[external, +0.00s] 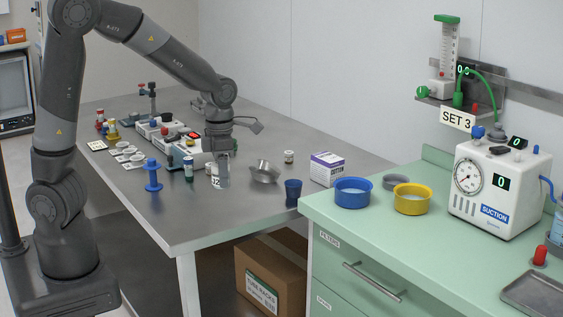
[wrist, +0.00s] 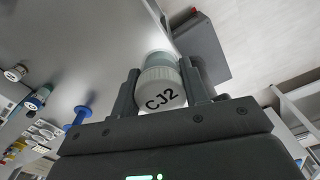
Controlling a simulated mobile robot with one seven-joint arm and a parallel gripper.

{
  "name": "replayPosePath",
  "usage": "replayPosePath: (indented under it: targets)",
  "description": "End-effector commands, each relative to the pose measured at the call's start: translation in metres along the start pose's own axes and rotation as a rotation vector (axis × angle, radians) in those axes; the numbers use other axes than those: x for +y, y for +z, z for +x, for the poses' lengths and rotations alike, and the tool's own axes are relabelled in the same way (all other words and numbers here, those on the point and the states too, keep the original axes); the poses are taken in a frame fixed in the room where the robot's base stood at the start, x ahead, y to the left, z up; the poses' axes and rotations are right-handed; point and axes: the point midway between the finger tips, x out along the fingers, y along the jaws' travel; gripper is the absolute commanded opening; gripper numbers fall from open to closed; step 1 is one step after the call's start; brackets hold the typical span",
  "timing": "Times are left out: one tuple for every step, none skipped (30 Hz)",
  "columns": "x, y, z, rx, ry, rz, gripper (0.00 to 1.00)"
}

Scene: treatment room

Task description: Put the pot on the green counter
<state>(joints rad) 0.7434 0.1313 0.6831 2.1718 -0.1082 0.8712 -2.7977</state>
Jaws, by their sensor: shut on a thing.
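The pot (external: 221,183) is a small pale container with a white cap marked "CJ2" in the wrist view (wrist: 160,92). My gripper (external: 218,168) is shut on it, with one finger on each side of the cap in the wrist view (wrist: 161,88). The pot is over the front middle of the grey steel table (external: 200,228); I cannot tell whether it touches the tabletop. The green counter (external: 440,270) is at the right in the external view, apart from the gripper.
On the counter stand a blue bowl (external: 352,196), a yellow bowl (external: 412,203), a grey dish (external: 395,183), a suction unit (external: 490,215) and a tray (external: 538,296). Its front part is clear. A metal bowl (external: 264,174), dark blue cup (external: 293,195) and box (external: 327,170) stand between.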

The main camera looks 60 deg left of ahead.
Motion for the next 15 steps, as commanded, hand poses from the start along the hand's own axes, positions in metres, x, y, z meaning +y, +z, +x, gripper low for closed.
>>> replayPosePath:
  targets:
    - [-0.005, 0.016, -0.005, -0.002, 0.003, 0.049, 0.19]
    - [-0.008, 0.025, -0.008, -0.001, 0.003, 0.084, 0.19]
    - [-0.014, 0.039, -0.013, -0.001, 0.004, 0.138, 0.19]
    - [-0.019, 0.051, -0.017, -0.002, 0.004, 0.182, 0.19]
    - [-0.026, 0.062, -0.020, -0.001, 0.004, 0.227, 0.19]
    - [-0.034, 0.077, -0.025, -0.002, 0.004, 0.289, 0.19]
    - [-0.042, 0.088, -0.028, -0.001, 0.004, 0.338, 0.19]
    - [-0.049, 0.099, -0.031, -0.001, 0.003, 0.385, 0.19]
    - [-0.060, 0.113, -0.035, -0.002, 0.003, 0.449, 0.19]
    - [-0.069, 0.124, -0.038, -0.001, 0.003, 0.497, 0.19]
    - [-0.078, 0.134, -0.041, -0.001, 0.004, 0.546, 0.19]
    - [-0.091, 0.146, -0.044, -0.001, 0.003, 0.612, 0.19]
    - [-0.101, 0.156, -0.046, -0.001, 0.002, 0.661, 0.19]
    - [-0.112, 0.165, -0.048, 0.000, 0.002, 0.710, 0.19]
    - [-0.126, 0.177, -0.050, -0.001, 0.002, 0.778, 0.19]
